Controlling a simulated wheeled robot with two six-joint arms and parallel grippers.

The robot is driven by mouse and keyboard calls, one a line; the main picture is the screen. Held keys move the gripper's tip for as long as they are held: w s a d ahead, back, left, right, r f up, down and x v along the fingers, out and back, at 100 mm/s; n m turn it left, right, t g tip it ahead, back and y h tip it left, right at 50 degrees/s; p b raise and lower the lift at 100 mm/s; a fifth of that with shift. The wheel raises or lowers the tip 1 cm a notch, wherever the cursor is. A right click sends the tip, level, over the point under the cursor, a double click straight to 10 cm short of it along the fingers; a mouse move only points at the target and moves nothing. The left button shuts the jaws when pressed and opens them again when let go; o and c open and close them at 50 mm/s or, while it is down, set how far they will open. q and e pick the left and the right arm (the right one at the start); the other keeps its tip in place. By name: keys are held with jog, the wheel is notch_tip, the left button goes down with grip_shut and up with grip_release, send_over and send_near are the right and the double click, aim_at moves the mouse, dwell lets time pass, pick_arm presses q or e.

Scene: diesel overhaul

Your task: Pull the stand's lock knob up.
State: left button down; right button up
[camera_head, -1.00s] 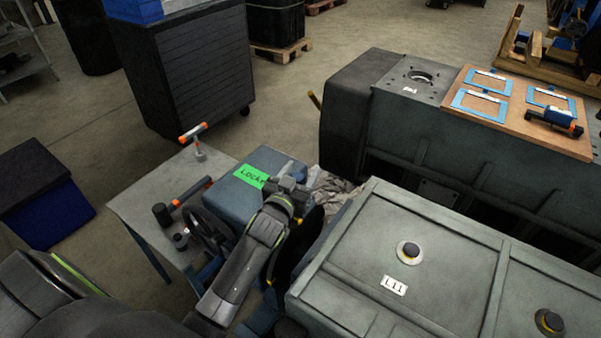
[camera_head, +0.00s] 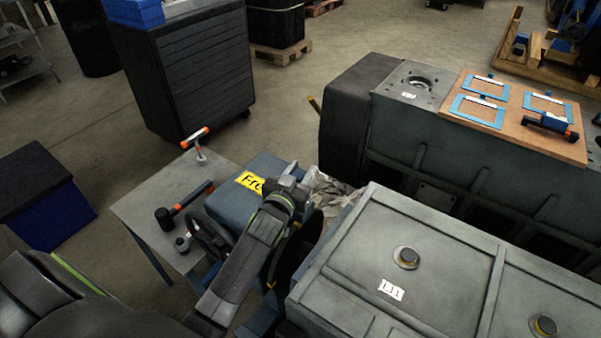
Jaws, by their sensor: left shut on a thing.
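The stand is a blue-grey box (camera_head: 231,205) beside a small metal table, with a black handwheel (camera_head: 207,232) at its front. My left gripper (camera_head: 291,187) is over the right side of the stand's top, shut on the lock knob. The knob itself is hidden behind the gripper and wrist. My right gripper is not in view.
A grey table (camera_head: 150,208) at left bears a black mallet (camera_head: 178,210) and an orange T-handled tool (camera_head: 197,144). A large grey engine cover (camera_head: 385,245) stands close on the right. Crumpled cloth (camera_head: 325,192) lies behind the gripper.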

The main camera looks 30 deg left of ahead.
pick_arm(q)
jog(key=shift+r, duration=0.55)
jog(key=shift+w, duration=0.1)
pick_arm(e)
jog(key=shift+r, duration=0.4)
pick_arm(q)
jog(key=c, duration=1)
grip_release()
jog(key=shift+o, duration=0.2)
jog(key=shift+s+f, duration=0.1)
jog(key=shift+s, duration=0.2)
jog(key=s+d+b, duration=0.1)
jog(key=s+b, duration=0.2)
jog(key=s, duration=1.4)
jog(key=shift+b, duration=0.35)
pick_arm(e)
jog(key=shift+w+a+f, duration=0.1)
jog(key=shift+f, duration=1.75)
